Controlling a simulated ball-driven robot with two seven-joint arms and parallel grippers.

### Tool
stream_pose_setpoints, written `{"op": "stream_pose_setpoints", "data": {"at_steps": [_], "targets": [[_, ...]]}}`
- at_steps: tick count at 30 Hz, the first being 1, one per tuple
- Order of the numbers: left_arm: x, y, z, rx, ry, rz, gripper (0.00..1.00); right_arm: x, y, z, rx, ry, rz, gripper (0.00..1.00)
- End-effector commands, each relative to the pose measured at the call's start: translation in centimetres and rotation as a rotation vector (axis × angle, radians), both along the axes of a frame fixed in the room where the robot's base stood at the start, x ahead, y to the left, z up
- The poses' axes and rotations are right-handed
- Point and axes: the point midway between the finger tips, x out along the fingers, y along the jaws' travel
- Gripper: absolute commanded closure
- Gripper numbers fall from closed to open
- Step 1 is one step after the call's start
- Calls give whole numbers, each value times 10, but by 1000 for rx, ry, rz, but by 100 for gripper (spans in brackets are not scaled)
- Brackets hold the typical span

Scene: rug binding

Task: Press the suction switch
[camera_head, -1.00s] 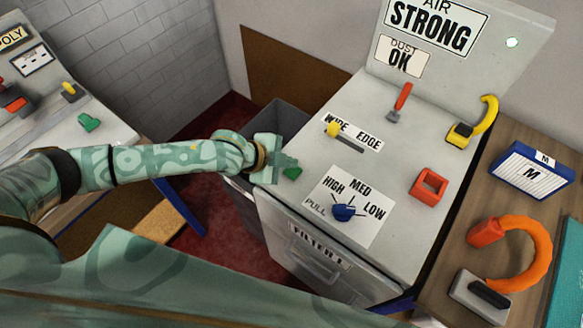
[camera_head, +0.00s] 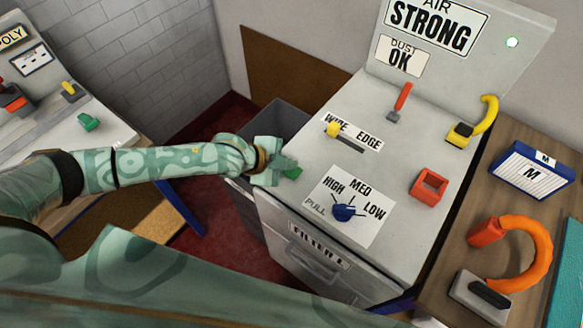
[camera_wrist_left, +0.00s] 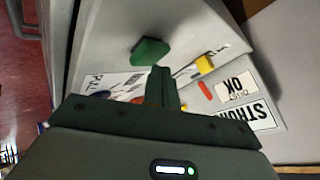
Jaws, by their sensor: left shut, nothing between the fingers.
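A green block-like switch (camera_head: 293,172) sits at the left edge of the grey machine's sloped top (camera_head: 290,205). It carries no readable label. My left gripper (camera_head: 278,166) is shut and empty right beside this switch, at its left, and partly covers it in the head view. In the left wrist view the green switch (camera_wrist_left: 150,52) stands just beyond the shut fingertips (camera_wrist_left: 161,72). I cannot tell whether they touch it. My right gripper is not in view.
A grey bin (camera_head: 278,118) stands behind my gripper.

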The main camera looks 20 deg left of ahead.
Motion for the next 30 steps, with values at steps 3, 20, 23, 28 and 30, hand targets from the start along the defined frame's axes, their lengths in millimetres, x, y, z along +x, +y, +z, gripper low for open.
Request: {"op": "stream_pose_setpoints", "data": {"at_steps": [3,20,23,28,30], "targets": [[0,0,-2,0,1,-1,100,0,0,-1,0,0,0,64],[0,0,-9,0,1,-1,100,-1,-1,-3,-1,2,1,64],[0,0,-10,0,1,-1,100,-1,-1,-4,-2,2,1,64],[0,0,-9,0,1,-1,100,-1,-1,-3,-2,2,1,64],[0,0,-6,0,0,0,100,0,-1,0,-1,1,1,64]]}}
